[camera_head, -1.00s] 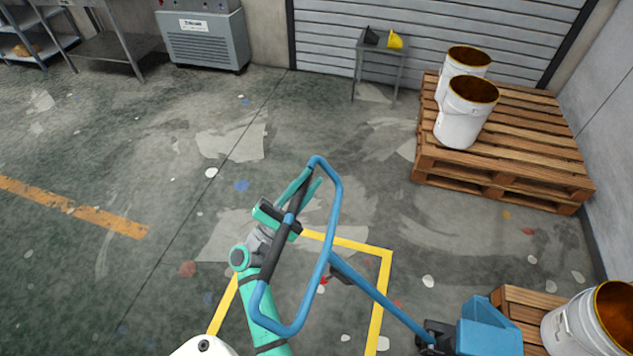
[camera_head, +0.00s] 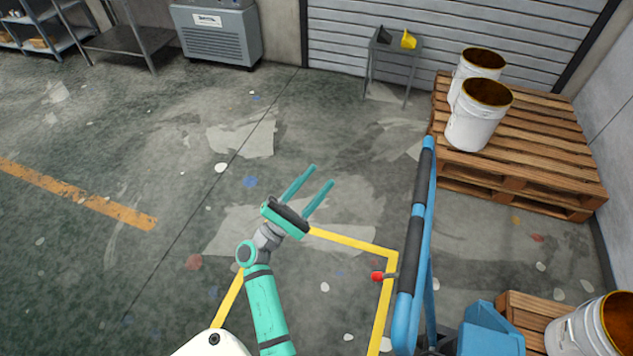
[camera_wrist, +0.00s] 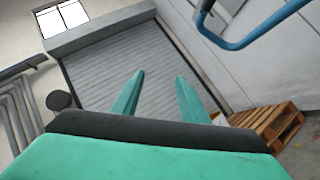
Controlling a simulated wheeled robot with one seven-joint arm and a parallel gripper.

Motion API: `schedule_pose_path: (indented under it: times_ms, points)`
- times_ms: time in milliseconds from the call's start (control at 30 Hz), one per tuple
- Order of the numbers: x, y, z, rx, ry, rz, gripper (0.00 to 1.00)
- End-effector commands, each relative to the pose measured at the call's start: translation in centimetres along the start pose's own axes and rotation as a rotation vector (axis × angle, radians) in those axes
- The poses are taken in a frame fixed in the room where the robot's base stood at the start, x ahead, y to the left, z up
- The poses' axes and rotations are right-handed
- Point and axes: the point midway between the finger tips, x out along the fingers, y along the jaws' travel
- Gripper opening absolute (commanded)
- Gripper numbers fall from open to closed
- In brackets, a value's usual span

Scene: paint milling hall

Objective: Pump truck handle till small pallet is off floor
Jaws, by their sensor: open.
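The blue truck handle (camera_head: 411,290) with black grips stands nearly upright in the head view, right of my gripper. A red lever (camera_head: 377,277) sticks out on its left side. My gripper (camera_head: 324,175) is open and empty, apart from the handle, its two teal fingers pointing up and right. In the wrist view my gripper (camera_wrist: 162,82) has nothing between its fingers, and part of the blue handle (camera_wrist: 235,43) shows at the upper right. The truck's blue body (camera_head: 490,328) is at the lower right, beside the small pallet (camera_head: 527,308). The pallet's underside is hidden, so I cannot tell its height.
A white bucket (camera_head: 590,335) stands at the small pallet. A larger wooden pallet (camera_head: 560,165) with white buckets (camera_head: 478,125) is at the back right. A small table (camera_head: 392,47) stands by the shutter. The floor left of my arm is clear.

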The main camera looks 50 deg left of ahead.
Motion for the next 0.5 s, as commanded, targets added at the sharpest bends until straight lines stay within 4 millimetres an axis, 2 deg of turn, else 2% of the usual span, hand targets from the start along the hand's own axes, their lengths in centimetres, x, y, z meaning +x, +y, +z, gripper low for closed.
schedule_pose_path:
  times_ms: [167, 500]
  points:
    - [-1.9, 0.1, -0.1, 0.000, 0.003, 0.001, 0.40]
    - [-8.1, -0.1, -0.1, -0.002, 0.003, 0.000, 0.40]
